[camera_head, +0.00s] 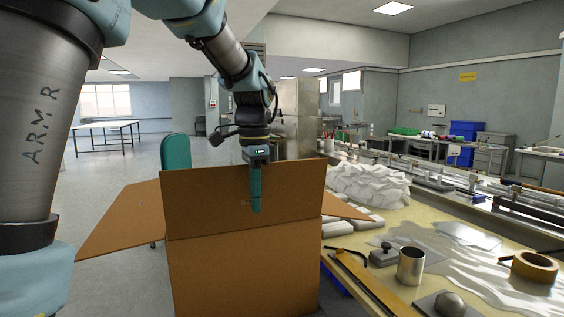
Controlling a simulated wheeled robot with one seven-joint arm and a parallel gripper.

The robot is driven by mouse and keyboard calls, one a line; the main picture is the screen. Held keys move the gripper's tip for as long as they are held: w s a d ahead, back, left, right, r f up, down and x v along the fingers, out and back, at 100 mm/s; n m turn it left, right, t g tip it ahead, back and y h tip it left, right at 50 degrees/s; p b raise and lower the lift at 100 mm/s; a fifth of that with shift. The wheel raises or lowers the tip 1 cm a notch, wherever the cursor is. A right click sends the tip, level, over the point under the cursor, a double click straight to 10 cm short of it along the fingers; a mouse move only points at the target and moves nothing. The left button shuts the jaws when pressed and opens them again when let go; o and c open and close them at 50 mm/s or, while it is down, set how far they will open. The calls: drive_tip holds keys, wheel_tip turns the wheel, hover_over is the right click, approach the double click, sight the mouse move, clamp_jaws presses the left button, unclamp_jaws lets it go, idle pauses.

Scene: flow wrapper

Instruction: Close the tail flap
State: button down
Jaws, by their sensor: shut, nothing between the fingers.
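An open brown cardboard box (240,275) stands in the middle of the head view. Its near flap (205,205) stands roughly upright and faces me, hiding the inside of the box and any far flap. A left flap (120,222) spreads outward to the left, and a right flap (345,207) spreads out to the right. No marking shows which one is the tail flap. My gripper (256,210) is shut and empty, pointing down. Its fingers show in front of the near flap, right of that flap's middle; I cannot tell whether they touch it.
A workbench (425,210) to the right carries crumpled white material (366,186), a metal cup (411,265), a tape roll (534,267) and a long yellow-edged bar. A green chair (176,152) stands behind the left flap. Floor at left is open.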

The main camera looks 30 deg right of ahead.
drive_tip(key=w+d+p, duration=0.2)
drive_tip(key=w+p, duration=0.6)
drive_tip(key=w, duration=0.5)
wheel_tip(320, 180, up, 7)
drive_tip(key=s+p, duration=0.1)
drive_tip(key=p, duration=0.4)
drive_tip(key=shift+s+a, duration=0.25)
drive_tip(key=shift+a, duration=0.05)
